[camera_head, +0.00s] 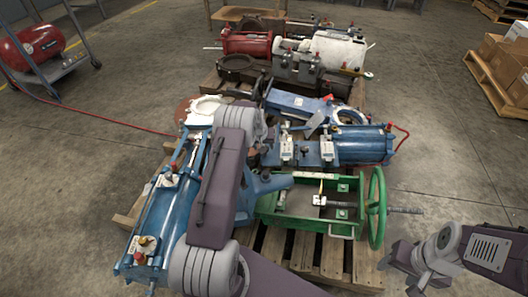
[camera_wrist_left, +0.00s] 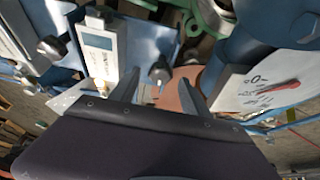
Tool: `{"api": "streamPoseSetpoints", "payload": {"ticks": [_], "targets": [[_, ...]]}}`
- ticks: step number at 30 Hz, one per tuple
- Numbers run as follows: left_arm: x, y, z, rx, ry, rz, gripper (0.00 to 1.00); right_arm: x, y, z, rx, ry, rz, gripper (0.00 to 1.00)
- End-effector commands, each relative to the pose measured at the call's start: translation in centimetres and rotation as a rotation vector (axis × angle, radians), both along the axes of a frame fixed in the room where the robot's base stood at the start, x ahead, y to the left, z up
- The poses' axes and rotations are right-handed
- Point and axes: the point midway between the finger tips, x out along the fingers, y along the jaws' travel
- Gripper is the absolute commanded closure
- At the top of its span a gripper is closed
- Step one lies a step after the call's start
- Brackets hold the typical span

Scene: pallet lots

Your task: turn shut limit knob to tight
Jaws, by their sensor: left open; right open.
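In the left wrist view, a white plate (camera_wrist_left: 270,86) with a "0" mark and a red pointer is at the right. A dark round-headed knob (camera_wrist_left: 160,72) shows near the middle and another (camera_wrist_left: 50,48) at the upper left; I cannot tell whether either is the limit knob. The fingers of my left gripper (camera_wrist_left: 160,88) are apart with nothing seen gripped between them. In the head view I cannot make out the left fingertips. My right gripper (camera_head: 402,264) is open and empty at the lower right, apart from the equipment.
A wooden pallet (camera_head: 335,258) bears blue actuators (camera_head: 362,146) and a green frame (camera_head: 290,222) with a green handwheel (camera_head: 376,208). A red tank (camera_head: 30,48) is at the left, cardboard boxes (camera_head: 500,62) at the right.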

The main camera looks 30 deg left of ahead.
Motion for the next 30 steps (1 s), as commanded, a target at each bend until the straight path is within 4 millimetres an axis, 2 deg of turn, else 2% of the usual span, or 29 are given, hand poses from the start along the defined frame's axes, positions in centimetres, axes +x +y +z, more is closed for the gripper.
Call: {"api": "streamPoseSetpoints", "payload": {"ticks": [1, 3, 12, 13, 18, 19, 30], "targets": [[0.33, 0.06, -1.18, 0.0, -0.001, 0.0, 0.46, 0.0, 0.0, -1.0, 0.0, 0.0, 0.0, 0.42], [0.6, 0.11, -1.65, -0.001, -0.001, 0.001, 0.46, 0.0, -0.01, -1.3, 0.0, 0.0, 0.0, 0.42], [0.81, 0.16, -1.72, -0.001, -0.001, 0.001, 0.46, 0.01, -0.01, -1.27, 0.0, 0.0, 0.0, 0.42], [0.81, 0.16, -1.72, 0.0, 0.0, 0.001, 0.48, 0.01, -0.01, -1.27, 0.0, 0.0, 0.0, 0.42], [0.8, 0.15, -1.73, -0.001, 0.0, 0.0, 0.96, 0.01, 0.0, -1.27, 0.0, 0.0, 0.0, 0.42], [0.8, 0.15, -1.73, -0.001, 0.0, 0.0, 1.0, 0.01, -0.01, -1.27, 0.0, 0.0, 0.0, 0.42], [0.76, 0.2, -1.83, 0.001, -0.006, -0.066, 1.0, 0.0, 0.0, -1.57, 0.0, 0.0, 0.0, 0.42]]}}
